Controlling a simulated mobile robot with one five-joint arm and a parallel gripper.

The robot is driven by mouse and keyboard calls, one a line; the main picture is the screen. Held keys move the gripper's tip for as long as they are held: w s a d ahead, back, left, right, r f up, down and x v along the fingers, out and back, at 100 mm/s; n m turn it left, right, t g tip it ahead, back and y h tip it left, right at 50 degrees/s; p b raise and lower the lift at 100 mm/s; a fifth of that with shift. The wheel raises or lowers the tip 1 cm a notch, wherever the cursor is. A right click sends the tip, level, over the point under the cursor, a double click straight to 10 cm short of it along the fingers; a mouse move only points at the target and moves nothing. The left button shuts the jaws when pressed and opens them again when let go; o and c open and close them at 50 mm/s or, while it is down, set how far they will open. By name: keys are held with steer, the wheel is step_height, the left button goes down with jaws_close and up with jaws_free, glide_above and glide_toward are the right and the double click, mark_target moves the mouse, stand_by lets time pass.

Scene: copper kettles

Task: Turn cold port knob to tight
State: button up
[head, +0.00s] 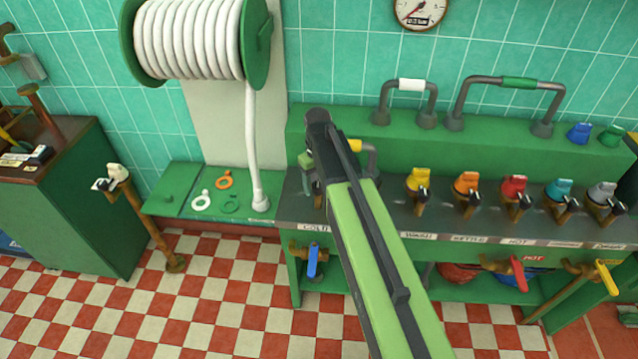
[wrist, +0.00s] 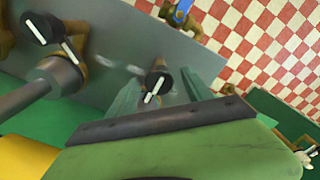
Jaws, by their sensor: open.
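The cold port knob (wrist: 157,77) is black with a white pointer line and sits on a brass fitting. It shows in the wrist view between the two green fingers of my gripper (wrist: 160,88). The fingers are open, one on each side of it; I cannot tell whether either touches it. In the head view my gripper (head: 312,182) is down at the left end of the bench, above the COLD label (head: 314,228). My arm hides most of the knob there.
More capped ports stand to the right, including yellow (head: 418,180) and orange (head: 466,184). A grey pipe with a yellow band (head: 354,146) is close behind my arm. A blue lever valve (head: 312,262) hangs below the bench. A hose (head: 251,140) comes down at left.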

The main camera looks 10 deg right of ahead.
mark_target(319, 186)
step_height(319, 186, up, 17)
steer(key=p, duration=1.7)
steer(key=shift+r, duration=0.15)
steer(key=s+f+m+b, duration=0.4)
steer(key=s+f+b, duration=0.7)
steer(key=s, duration=0.2)
steer(key=shift+s+d, duration=0.35)
steer(key=shift+c, duration=0.5)
